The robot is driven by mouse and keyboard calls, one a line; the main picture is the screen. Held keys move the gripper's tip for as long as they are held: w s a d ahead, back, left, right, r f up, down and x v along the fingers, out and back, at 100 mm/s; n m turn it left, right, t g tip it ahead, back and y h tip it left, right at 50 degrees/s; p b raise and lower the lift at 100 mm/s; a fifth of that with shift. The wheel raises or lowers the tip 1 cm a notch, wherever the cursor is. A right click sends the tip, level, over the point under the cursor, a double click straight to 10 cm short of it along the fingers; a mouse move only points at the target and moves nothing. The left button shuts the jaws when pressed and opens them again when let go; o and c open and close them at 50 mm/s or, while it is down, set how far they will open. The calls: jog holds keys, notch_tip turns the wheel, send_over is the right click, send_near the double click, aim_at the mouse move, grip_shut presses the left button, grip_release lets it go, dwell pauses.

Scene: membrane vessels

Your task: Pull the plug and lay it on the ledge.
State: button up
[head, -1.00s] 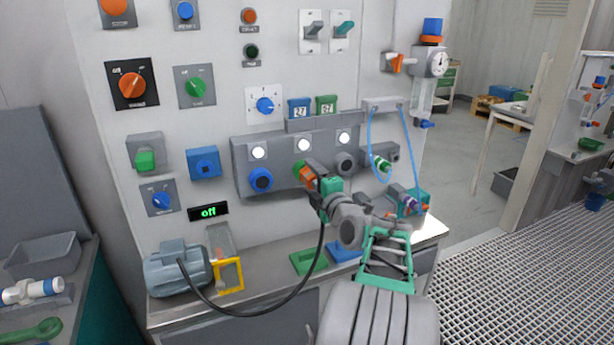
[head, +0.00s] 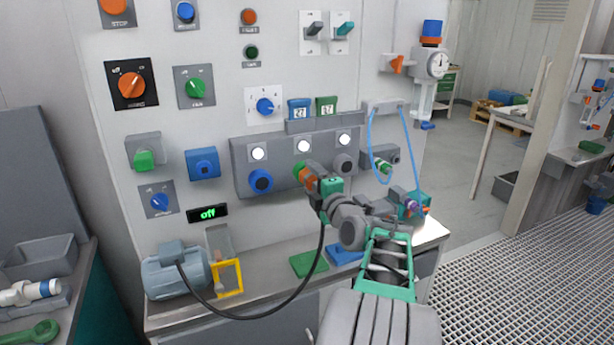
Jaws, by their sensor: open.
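The plug is an orange body (head: 308,179) at the green-ringed middle socket (head: 299,170) of the grey socket panel (head: 238,166). A black cable runs down from beside it and loops across to the blue-grey motor (head: 176,270). My gripper (head: 316,184) is at the plug, coming from the lower right. It is open, with its fingers around or just beside the plug; the fingertips are partly hidden and I cannot tell whether they touch it. The ledge (head: 280,283) is the grey shelf below the panel.
On the ledge lie a green pad (head: 308,264) and a blue pad (head: 344,255), with a yellow frame (head: 229,278) near the motor. A blue socket (head: 261,181) and a dark socket (head: 343,163) flank the plug. A blue hose (head: 372,150) hangs at right.

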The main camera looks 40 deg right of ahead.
jog(key=shift+b, duration=0.9)
jog(key=shift+c, duration=0.5)
grip_shut()
jog(key=shift+s+f, duration=0.1)
jog(key=shift+f, duration=0.05)
jog(key=shift+s+a+b, duration=0.15)
jog(key=shift+s+b, duration=0.4)
jog(key=b+v, duration=0.4)
jog(key=shift+s+a+r, duration=0.2)
jog(key=shift+s, duration=0.15)
dwell(0.4)
dwell(0.3)
